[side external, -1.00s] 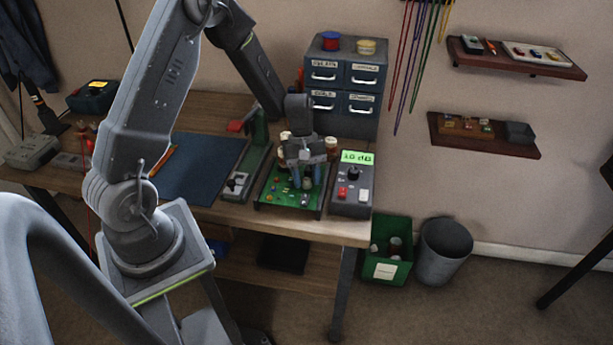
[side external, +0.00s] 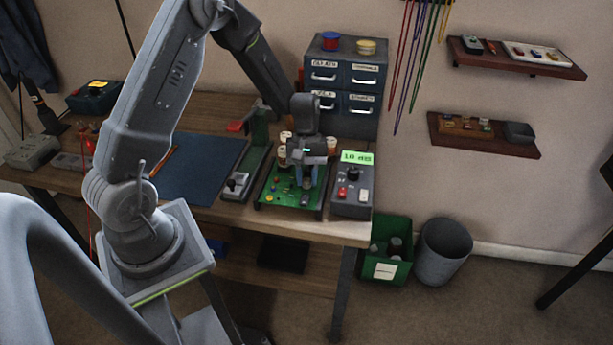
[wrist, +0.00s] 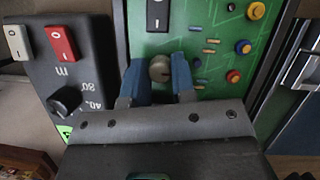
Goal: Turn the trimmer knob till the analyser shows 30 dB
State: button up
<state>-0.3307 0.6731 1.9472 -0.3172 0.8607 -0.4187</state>
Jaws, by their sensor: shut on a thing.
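The trimmer knob (wrist: 159,68), a grey round cap, stands on the green circuit board (wrist: 205,22) in the wrist view. My gripper (wrist: 160,76) has its two blue fingers shut on the knob, one on each side. In the side view my gripper (side external: 305,182) points down over the green board (side external: 277,192) and hides most of the knob. The analyser (side external: 350,203) is a grey box right of the board. Its lit green display (side external: 357,157) reads 10 dB.
The analyser carries a black dial (wrist: 65,101), a red switch (wrist: 60,42) and a white switch (wrist: 18,42). Small coloured parts stand on the board near my fingers.

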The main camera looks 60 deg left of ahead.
jog(key=m+g+y, duration=0.1)
jog(key=m, duration=0.3)
jog(key=shift+d, duration=0.1)
jog(key=shift+m+g+y, duration=0.5)
jog(key=shift+m, duration=1.2)
jog(key=o, duration=0.9)
jog(key=shift+w, duration=0.1)
jog(key=v, duration=1.3)
jog(key=shift+d+r, duration=0.1)
jog(key=shift+r, duration=0.35)
jog(key=shift+c, duration=0.3)
